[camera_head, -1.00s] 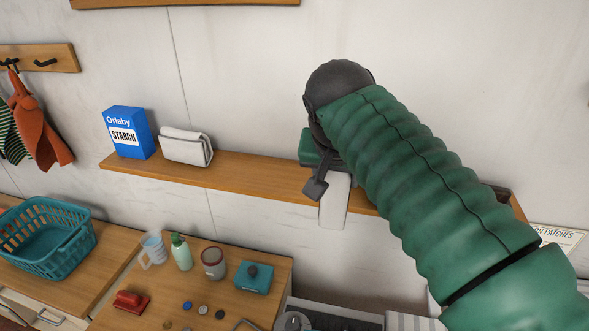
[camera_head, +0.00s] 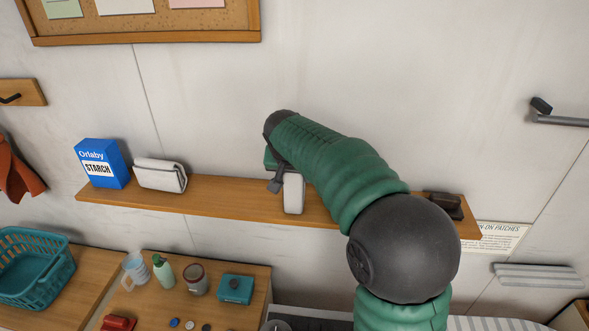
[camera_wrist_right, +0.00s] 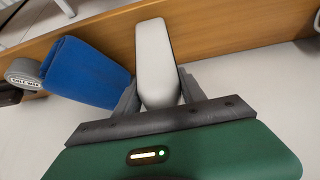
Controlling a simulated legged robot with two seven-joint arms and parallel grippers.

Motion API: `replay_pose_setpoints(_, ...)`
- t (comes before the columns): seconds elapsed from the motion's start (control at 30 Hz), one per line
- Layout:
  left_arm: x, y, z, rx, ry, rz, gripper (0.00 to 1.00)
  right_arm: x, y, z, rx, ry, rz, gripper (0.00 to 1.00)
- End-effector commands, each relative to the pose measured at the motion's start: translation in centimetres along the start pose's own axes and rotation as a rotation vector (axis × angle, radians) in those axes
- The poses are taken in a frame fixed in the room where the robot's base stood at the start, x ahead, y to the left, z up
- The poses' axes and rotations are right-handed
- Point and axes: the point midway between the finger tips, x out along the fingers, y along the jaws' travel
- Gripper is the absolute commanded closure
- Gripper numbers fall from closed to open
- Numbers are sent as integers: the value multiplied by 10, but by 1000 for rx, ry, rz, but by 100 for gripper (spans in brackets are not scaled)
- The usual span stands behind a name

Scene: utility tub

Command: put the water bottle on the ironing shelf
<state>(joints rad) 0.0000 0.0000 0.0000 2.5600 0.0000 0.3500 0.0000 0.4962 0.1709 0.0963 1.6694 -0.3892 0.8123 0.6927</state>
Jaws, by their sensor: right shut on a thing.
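My right gripper (camera_head: 284,183) is at the wooden ironing shelf (camera_head: 225,197), reached over it from the right. It is shut on a smooth whitish, long rounded thing, which I take to be the water bottle (camera_head: 293,196). In the right wrist view the bottle (camera_wrist_right: 154,58) is between the dark fingers (camera_wrist_right: 158,90), with the shelf (camera_wrist_right: 215,28) behind it. In the head view its lower end overlaps the shelf's front part; I cannot tell whether it touches. No label or cap shows. My left gripper is not in view.
A blue starch box (camera_head: 102,164) and white folded pouch (camera_head: 160,174) stand left on the shelf; a dark brush (camera_head: 443,204) lies at its right end. A blue thing (camera_wrist_right: 88,72) and grey tin (camera_wrist_right: 24,73) sit near the gripper. A green spray bottle (camera_head: 164,273) is on the lower table.

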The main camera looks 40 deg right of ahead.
Motion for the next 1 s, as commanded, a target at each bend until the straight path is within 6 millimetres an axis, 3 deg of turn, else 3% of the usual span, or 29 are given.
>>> replay_pose_setpoints(0.23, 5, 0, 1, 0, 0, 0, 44, 7, 1, 0, 0, -1, 0, 100)
replay_pose_setpoints(0.27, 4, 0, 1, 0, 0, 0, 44, 6, 1, 0, -1, -3, 1, 50)
replay_pose_setpoints(0.4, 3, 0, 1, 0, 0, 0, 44, 5, 1, 0, 0, -3, 1, 32)
replay_pose_setpoints(0.8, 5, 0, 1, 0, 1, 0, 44, -2, 0, 0, 0, 0, 0, 31)
replay_pose_setpoints(1.0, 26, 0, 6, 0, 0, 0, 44, -46, 0, 1, 0, 4, -4, 31)
